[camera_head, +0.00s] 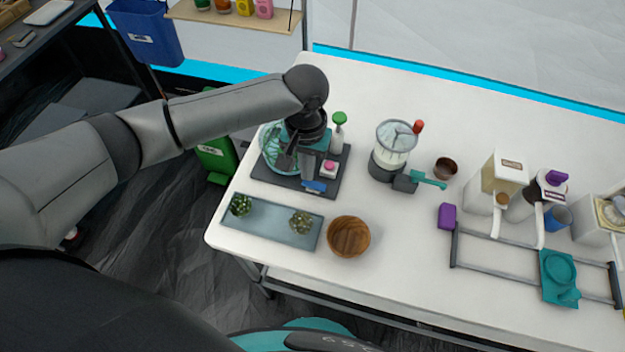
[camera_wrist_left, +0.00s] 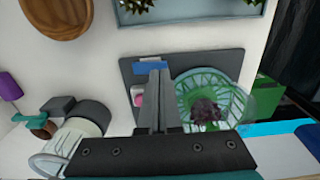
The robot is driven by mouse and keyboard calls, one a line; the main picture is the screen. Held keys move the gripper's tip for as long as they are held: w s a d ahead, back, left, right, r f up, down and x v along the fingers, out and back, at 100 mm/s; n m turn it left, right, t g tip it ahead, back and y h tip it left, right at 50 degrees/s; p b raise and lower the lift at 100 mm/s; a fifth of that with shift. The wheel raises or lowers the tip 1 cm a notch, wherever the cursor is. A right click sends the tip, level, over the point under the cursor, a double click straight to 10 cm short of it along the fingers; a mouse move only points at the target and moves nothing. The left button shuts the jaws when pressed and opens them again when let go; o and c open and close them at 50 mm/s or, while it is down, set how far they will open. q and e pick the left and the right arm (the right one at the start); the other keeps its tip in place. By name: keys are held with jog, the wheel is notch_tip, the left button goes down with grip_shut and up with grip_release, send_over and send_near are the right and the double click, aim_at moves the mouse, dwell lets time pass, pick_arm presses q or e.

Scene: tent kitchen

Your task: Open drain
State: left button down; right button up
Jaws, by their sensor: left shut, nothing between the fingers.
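A dark tray (camera_head: 335,182) stands at the left end of the white table. On it are a teal slotted basket (camera_head: 268,147), a pink block (camera_head: 329,167) on a pale base and a small blue piece (camera_head: 314,187) at the front edge. No part is clearly recognisable as a drain. My left gripper (camera_head: 309,172) is over the tray, fingers pointing down and shut, empty. In the left wrist view its fingertips (camera_wrist_left: 157,72) are close to the blue piece (camera_wrist_left: 150,67); I cannot tell whether they touch. A dark leafy item (camera_wrist_left: 205,110) lies in the basket (camera_wrist_left: 237,95).
A green-topped bottle (camera_head: 338,132) stands behind the pink block. A blue-grey tray (camera_head: 270,222) with two spiky plants and a wooden bowl (camera_head: 348,237) are in front. A blender-like jar (camera_head: 392,150) stands to the right. Table around the wooden bowl is clear.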

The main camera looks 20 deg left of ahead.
pick_arm(q)
jog(key=shift+f+b, duration=0.3)
jog(key=shift+f, duration=0.65)
dwell(0.7)
jog(key=shift+r, duration=0.1)
notch_tip(320, 180, up, 7)
jog(key=p, duration=0.9)
jog(key=shift+p, duration=0.3)
dwell(0.4)
